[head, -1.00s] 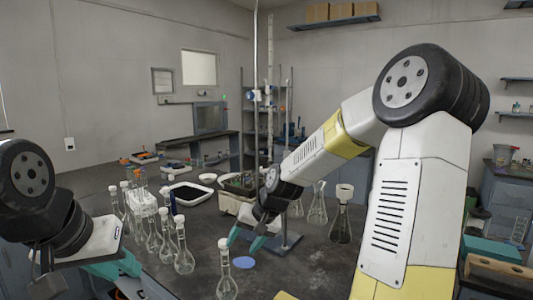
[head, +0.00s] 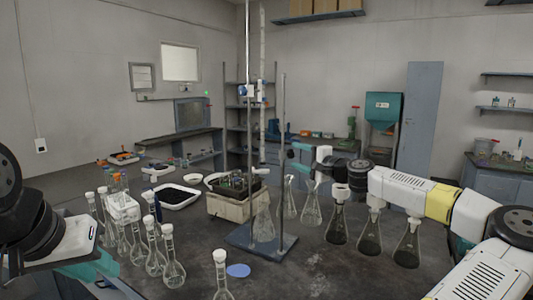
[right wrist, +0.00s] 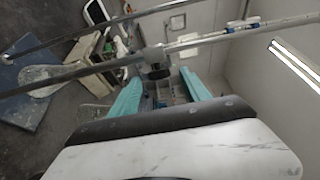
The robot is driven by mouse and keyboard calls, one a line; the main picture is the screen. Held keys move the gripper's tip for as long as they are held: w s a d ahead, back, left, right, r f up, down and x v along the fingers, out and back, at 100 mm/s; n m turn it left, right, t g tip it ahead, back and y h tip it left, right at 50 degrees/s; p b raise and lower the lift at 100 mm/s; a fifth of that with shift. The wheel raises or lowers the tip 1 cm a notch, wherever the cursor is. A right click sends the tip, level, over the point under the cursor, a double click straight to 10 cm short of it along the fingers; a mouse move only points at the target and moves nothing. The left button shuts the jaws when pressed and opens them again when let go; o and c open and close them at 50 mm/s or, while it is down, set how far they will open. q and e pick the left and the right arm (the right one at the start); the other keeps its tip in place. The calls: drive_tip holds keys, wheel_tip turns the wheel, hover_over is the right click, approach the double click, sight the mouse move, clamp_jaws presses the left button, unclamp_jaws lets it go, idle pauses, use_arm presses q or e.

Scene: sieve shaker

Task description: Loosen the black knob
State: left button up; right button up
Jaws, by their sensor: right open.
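The black knob (right wrist: 159,71) sits on a grey clamp (right wrist: 153,55) on a metal rod in the right wrist view. My right gripper (right wrist: 160,78) is open, its two teal fingers pointing toward the knob, one on each side of it in the picture; whether they reach around it I cannot tell. In the head view my right gripper (head: 292,160) is right of the stand rods, and I cannot make out the knob. The stand's blue base (head: 256,240) is on the table. My left gripper (head: 98,266) is at the lower left, partly cut off; its opening is unclear.
Several glass flasks, one nearest at the front (head: 221,275), stand left of the stand, and stoppered flasks (head: 338,222) stand right of it. A beige device (head: 228,207) and a white tray (head: 178,197) are behind.

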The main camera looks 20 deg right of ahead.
drive_tip(key=x, duration=0.7)
drive_tip(key=shift+s+a, duration=0.1)
drive_tip(key=shift+f, duration=0.1)
clamp_jaws()
